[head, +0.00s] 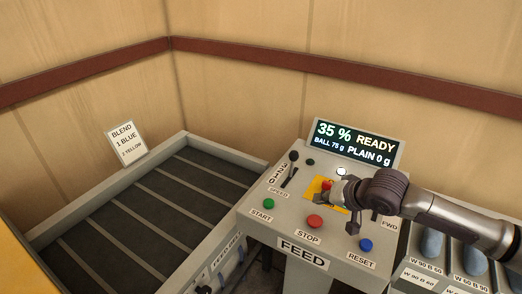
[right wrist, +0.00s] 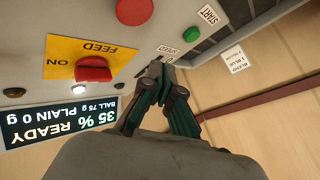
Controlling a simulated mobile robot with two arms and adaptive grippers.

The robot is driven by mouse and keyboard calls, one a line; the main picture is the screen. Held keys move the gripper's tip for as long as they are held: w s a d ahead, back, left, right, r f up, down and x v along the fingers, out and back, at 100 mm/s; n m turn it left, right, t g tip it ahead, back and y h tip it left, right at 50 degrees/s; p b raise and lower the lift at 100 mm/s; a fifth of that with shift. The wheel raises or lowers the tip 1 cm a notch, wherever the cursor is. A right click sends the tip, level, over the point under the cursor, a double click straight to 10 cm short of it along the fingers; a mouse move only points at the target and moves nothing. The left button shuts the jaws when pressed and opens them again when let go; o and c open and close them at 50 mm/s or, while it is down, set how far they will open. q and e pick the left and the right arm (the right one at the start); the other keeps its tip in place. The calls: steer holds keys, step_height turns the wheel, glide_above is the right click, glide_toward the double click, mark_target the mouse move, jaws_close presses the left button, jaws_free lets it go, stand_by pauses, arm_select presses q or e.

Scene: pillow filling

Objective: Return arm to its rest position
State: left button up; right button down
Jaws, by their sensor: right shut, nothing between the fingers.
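My right arm comes in from the right in the head view. Its gripper (head: 347,191) is over the grey control panel (head: 270,205), next to the red knob (head: 326,185) on the yellow plate. In the right wrist view the gripper (right wrist: 157,72) has its fingers together and holds nothing. There the red knob (right wrist: 94,69) on its yellow FEED ON plate (right wrist: 62,50) is apart from the fingers. I cannot tell the exact gap between fingertips and panel. My left gripper is not in view.
The panel bears a green START button (head: 268,202), a red STOP button (head: 314,222) and a blue RESET button (head: 365,245). The display (head: 352,143) reads 35 % READY. A slatted bed (head: 150,205) is left; labelled bins (head: 432,243) are right.

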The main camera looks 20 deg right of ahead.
steer(key=s+a+f+n+g, duration=0.2)
steer(key=s+a+f+n, duration=0.4)
steer(key=s+a+f, duration=0.55)
steer(key=s+f+n+g+h, duration=0.2)
steer(key=s+f+g, duration=0.1)
steer(key=s, duration=1.1)
step_height(320, 180, down, 31)
steer(key=s+g+b, duration=0.2)
steer(key=b, duration=0.3)
steer(key=s+d+f+b, duration=0.2)
steer(key=s+f, duration=1.4)
steer(key=f, duration=0.2)
steer(key=shift+d+f+g+h+b, duration=0.15)
steer(key=shift+f+g+h+b, duration=0.15)
steer(key=shift+f+g+b, duration=0.1)
